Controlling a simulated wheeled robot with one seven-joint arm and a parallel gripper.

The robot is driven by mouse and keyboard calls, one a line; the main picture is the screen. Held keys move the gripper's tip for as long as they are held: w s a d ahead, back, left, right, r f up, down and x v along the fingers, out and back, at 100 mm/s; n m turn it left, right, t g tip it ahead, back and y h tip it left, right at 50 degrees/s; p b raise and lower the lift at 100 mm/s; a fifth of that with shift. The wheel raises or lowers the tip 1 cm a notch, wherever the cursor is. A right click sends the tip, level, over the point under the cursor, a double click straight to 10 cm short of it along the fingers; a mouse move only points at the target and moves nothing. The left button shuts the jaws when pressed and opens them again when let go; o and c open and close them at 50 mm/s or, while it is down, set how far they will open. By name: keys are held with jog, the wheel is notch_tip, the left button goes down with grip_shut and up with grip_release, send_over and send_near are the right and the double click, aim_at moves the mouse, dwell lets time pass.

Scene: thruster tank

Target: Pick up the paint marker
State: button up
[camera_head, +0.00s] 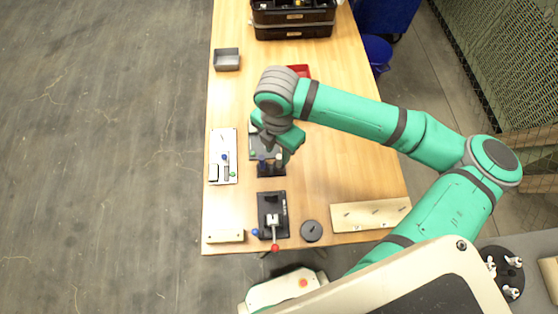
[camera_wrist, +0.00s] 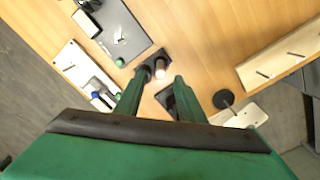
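No thing is clearly readable as the paint marker. The black block (camera_wrist: 145,69) also shows in the head view (camera_head: 265,171), just below my gripper (camera_head: 285,156). In the wrist view my gripper (camera_wrist: 161,77) is open, its two green fingers apart with nothing seen between them. Whether the fingertips are level with the cylinder I cannot tell. A small green-topped piece (camera_wrist: 120,62) is left of the block.
A white board (camera_head: 216,143) with small parts lies left. A black fixture (camera_head: 267,201) with a red-knobbed lever and a dark disc (camera_head: 311,231) lie nearer the table's front. A wooden board (camera_head: 371,214) is at right.

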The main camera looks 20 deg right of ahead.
aim_at(279, 156)
jog(key=shift+d+f, duration=0.15)
jog(key=shift+f, duration=2.4)
grip_shut()
